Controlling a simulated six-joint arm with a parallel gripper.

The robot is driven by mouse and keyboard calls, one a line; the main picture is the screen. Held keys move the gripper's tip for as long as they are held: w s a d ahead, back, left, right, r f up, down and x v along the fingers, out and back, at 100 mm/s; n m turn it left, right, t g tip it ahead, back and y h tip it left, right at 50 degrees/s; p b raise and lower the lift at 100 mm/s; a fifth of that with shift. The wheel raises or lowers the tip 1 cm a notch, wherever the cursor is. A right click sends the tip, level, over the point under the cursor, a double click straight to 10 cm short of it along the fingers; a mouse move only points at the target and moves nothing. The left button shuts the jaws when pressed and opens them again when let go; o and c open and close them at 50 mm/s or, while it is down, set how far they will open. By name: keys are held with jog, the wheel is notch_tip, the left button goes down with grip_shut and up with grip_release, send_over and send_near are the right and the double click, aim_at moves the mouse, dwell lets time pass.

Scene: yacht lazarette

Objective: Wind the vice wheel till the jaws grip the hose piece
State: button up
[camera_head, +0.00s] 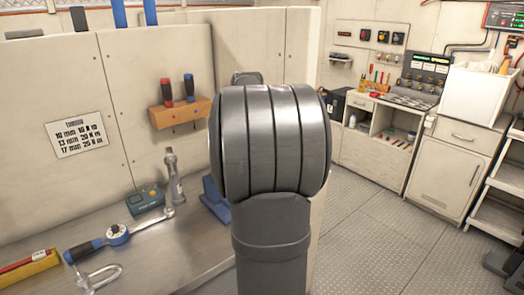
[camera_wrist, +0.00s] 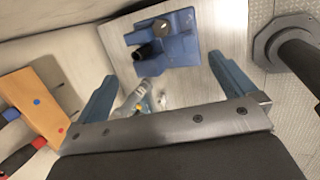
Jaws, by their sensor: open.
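The blue vice (camera_wrist: 181,50) stands on the bench in the wrist view, beyond my fingers. It has dark round parts on it; I cannot tell which is the hose piece or the wheel, nor whether the jaws touch anything. In the head view only a bit of blue, likely the vice (camera_head: 213,198), shows beside my arm, which hides the rest. My gripper (camera_wrist: 162,68) is open, its two blue-grey fingers wide apart with nothing held between them. The gripper is hidden behind my arm in the head view.
A grey upright tool (camera_head: 174,178), a blue-handled wrench (camera_head: 117,235), a small teal box (camera_head: 146,200), a shackle (camera_head: 95,278) and a yellow box (camera_head: 28,268) lie on the bench. A wooden rack (camera_head: 181,116) holds screwdrivers on the wall. Floor (camera_head: 370,230) is open at right.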

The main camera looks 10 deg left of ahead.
jog(key=shift+c, duration=0.2)
jog(key=c, duration=0.4)
jog(key=shift+w+d+m, duration=0.1)
jog(key=shift+m, duration=0.3)
jog(key=c, duration=0.3)
jog(key=shift+w+d+f+m, duration=0.15)
jog(key=shift+d+m, duration=0.05)
jog(key=shift+m, duration=0.5)
jog(key=shift+c, duration=0.8)
jog(key=w+a+f+m, duration=0.1)
jog(key=w+f+m, duration=0.1)
jog(key=f+m, duration=0.2)
jog(key=w+f+m+g+y, duration=0.1)
jog(key=w+f+m, duration=0.1)
jog(key=f+m, duration=0.3)
jog(key=w+a+f+m+y, duration=0.1)
jog(key=w+f+m, duration=0.1)
jog(key=f+m, duration=0.3)
jog(key=shift+w+a+f+g, duration=0.15)
jog(key=shift+w+f, duration=0.05)
jog(key=shift+f, duration=0.55)
jog(key=shift+w+a+f+g, duration=0.15)
jog(key=shift+f, duration=0.55)
jog(key=c, duration=1)
